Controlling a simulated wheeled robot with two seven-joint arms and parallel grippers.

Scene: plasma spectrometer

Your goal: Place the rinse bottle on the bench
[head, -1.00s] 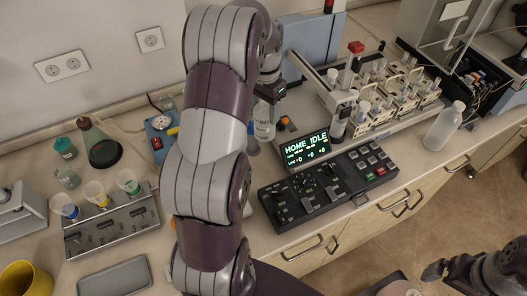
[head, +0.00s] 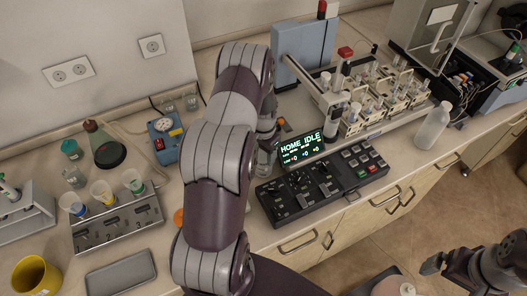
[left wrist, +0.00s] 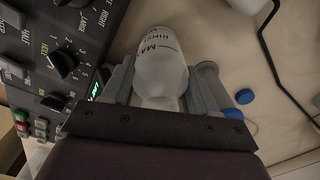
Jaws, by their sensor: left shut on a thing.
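The rinse bottle (left wrist: 162,60) is whitish and translucent with dark printed lettering. In the left wrist view it sits between the two fingers of my left gripper (left wrist: 162,92), which is shut on it. In the head view the bottle (head: 264,160) is partly hidden by my left arm. It is just left of the black control panel, low over the bench (head: 300,232); I cannot tell whether its base touches the bench. My left gripper (head: 268,128) is above it, mostly hidden. My right gripper (head: 432,265) is at the lower right, away from the bench; its opening is unclear.
The black control panel (head: 325,185) with its lit display (head: 302,148) is close to the bottle's right. A sampler rack (head: 375,100) stands behind it, and a clear bottle (head: 433,126) to the right. A three-cup station (head: 118,222) is at left.

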